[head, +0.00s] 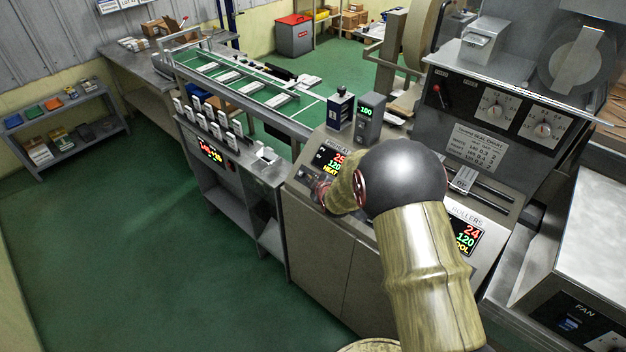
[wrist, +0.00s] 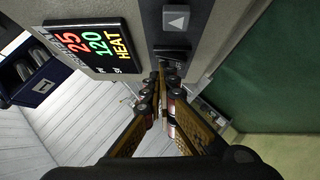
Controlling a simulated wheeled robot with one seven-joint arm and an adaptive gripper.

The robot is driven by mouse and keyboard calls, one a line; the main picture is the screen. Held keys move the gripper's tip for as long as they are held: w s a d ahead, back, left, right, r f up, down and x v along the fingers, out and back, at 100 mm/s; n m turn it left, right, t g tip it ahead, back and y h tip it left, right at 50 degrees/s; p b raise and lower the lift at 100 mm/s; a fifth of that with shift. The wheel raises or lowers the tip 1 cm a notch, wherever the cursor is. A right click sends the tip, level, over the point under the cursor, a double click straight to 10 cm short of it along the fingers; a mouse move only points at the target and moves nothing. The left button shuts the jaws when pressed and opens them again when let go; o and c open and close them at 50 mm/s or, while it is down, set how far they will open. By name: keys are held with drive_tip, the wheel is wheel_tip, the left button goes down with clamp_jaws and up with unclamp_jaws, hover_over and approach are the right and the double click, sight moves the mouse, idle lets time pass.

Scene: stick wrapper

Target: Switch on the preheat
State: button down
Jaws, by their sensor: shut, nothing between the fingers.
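The preheat display (head: 329,160) sits on the sloped front panel of the machine, left of my arm. In the head view my gripper (head: 319,190) is partly hidden by my wrist.
A light key with a triangle mark (wrist: 176,18) sits next to the switch. The rollers display (head: 465,238) is right of my arm. A small box reading 100 (head: 369,117) stands above the panel. A fan panel (head: 580,322) is at lower right. Green floor is open at left.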

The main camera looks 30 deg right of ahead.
drive_tip(key=shift+r, duration=0.8)
